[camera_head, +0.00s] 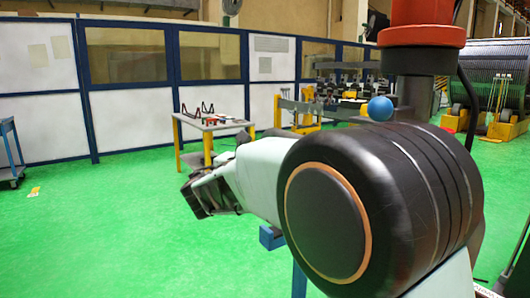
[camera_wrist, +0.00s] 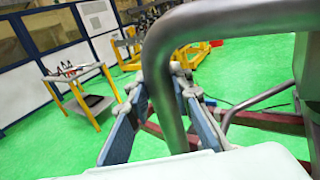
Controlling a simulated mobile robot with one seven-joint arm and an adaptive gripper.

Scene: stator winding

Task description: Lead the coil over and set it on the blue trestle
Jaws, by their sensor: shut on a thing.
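My gripper (camera_head: 197,197) reaches out to the left in the head view, seen side-on and partly hidden by my arm. In the wrist view, its blue-grey fingers (camera_wrist: 176,72) come together around a thick grey bent tube (camera_wrist: 158,75), which hides part of the tips. The tube rises, then curves to the right. I cannot tell whether it belongs to the coil; no coil shows clearly. Part of a blue trestle (camera_head: 270,238) shows below my arm, with a blue leg (camera_head: 299,283). My arm hides the rest of it.
A red and black hanging device (camera_head: 421,35) is at upper right, with a blue ball (camera_head: 380,108) near it. A dark red beam (camera_wrist: 265,121) lies behind the tube. A yellow-legged table (camera_head: 212,126) and blue cart (camera_head: 10,155) stand behind.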

